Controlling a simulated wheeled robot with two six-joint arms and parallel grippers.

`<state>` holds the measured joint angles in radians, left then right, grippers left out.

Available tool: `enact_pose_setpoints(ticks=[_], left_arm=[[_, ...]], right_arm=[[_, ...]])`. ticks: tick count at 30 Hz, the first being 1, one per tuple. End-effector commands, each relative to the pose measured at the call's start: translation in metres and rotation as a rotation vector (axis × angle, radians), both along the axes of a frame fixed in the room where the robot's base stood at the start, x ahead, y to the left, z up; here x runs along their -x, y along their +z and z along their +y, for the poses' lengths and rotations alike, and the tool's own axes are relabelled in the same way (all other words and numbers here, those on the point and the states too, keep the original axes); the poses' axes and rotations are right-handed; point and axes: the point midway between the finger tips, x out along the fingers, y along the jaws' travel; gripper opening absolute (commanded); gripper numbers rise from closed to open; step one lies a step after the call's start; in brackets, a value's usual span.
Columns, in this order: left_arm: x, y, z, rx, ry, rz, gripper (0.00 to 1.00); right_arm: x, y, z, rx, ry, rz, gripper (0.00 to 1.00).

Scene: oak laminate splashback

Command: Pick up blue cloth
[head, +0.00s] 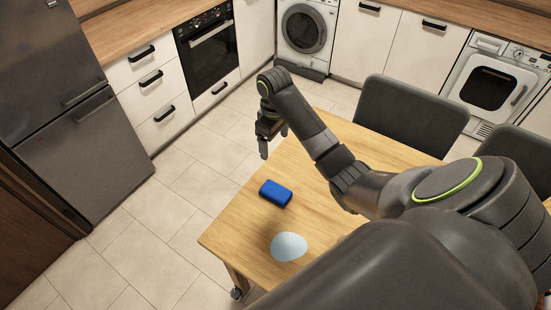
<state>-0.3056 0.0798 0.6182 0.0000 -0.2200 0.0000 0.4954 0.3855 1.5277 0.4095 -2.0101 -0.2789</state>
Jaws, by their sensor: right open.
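A deep blue, block-shaped item with rounded edges (275,193) lies on the wooden table (318,215) near its left edge. A pale blue, rounded item (289,246) lies closer to me on the same table. I cannot tell for certain which of these is the blue cloth. My right gripper (273,141) is open and empty, pointing down. In the picture it is above the deep blue item and apart from it, near the table's far left edge. My left gripper is not in view.
Dark chairs (409,116) stand along the table's far right side. A dark fridge (75,100), an oven (208,50) and washing machines (304,30) line the walls. Tiled floor (180,215) is clear left of the table. My right arm hides much of the table.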

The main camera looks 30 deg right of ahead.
Motion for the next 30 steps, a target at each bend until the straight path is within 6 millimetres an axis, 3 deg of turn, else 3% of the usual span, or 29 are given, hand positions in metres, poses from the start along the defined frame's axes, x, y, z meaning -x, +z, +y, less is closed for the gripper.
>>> enact_pose_setpoints(ticks=[1, 11, 23, 30], left_arm=[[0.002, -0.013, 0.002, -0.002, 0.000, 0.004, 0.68], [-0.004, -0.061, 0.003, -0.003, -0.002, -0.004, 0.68], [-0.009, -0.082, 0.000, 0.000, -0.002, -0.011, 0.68], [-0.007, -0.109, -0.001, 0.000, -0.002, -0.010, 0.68]], right_arm=[[0.000, -0.013, 0.000, 0.000, 0.000, 0.000, 0.84], [0.000, -0.061, 0.000, 0.000, 0.000, 0.000, 0.84], [0.000, -0.082, 0.000, 0.000, 0.000, 0.000, 0.84], [0.000, -0.109, 0.000, 0.000, 0.000, 0.000, 0.84]])
